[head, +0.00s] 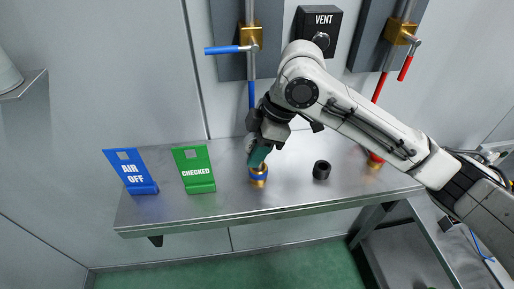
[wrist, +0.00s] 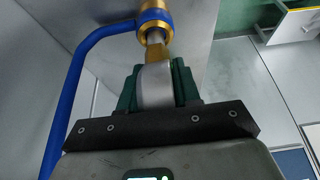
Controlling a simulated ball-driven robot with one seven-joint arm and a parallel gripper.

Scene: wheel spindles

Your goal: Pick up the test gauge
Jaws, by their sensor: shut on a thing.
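My gripper (wrist: 157,88) is shut on the test gauge (wrist: 154,84), a pale grey rounded body seen edge-on between the green fingers in the wrist view. Its brass stem (wrist: 155,52) points at a brass coupling with a blue band (wrist: 154,20), and I cannot tell whether the two are still joined. In the head view my gripper (head: 258,155) is right above the blue-banded coupling (head: 258,175) on the steel shelf. The fingers and wrist hide most of the gauge there.
A blue-handled valve (head: 249,36), a black VENT box (head: 317,30) and a red-handled valve (head: 401,35) are behind.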

